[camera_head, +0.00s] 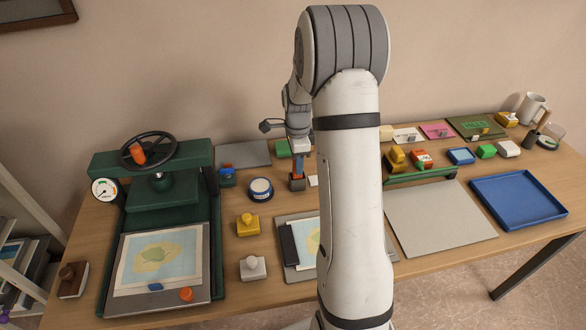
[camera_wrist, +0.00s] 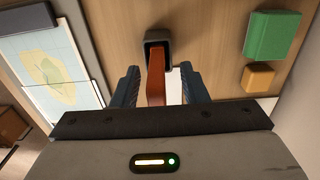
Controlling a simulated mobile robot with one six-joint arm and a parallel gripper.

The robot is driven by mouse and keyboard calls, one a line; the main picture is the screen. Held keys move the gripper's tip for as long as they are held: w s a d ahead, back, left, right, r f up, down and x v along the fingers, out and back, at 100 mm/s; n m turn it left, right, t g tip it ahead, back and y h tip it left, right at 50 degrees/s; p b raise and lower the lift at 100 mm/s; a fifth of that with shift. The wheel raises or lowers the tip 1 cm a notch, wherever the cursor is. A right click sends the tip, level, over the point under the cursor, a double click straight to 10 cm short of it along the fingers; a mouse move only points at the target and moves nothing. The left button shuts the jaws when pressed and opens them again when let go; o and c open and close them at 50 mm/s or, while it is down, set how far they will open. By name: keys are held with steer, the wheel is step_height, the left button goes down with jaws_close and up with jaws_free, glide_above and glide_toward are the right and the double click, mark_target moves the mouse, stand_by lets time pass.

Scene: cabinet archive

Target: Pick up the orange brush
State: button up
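The orange brush (camera_wrist: 156,83) has an orange-brown handle and a dark block-like end. In the wrist view the handle lies between my gripper's two blue fingers (camera_wrist: 160,72), with gaps on both sides. My gripper is open around the handle and not visibly closed on it. In the head view the brush (camera_head: 297,184) stands at the back middle of the table, directly under my gripper (camera_head: 298,166). My wrist and fingers partly hide its handle there.
A green block (camera_wrist: 272,36) and a small orange block (camera_wrist: 258,77) sit nearby. A green press (camera_head: 150,190) fills the left; a blue tray (camera_head: 518,200) lies right.

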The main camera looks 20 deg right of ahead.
steer(key=shift+c, duration=0.6)
jaws_close()
steer(key=shift+r, duration=0.1)
step_height(320, 180, up, 10)
steer(key=shift+f+b, duration=0.1)
steer(key=shift+b, duration=0.8)
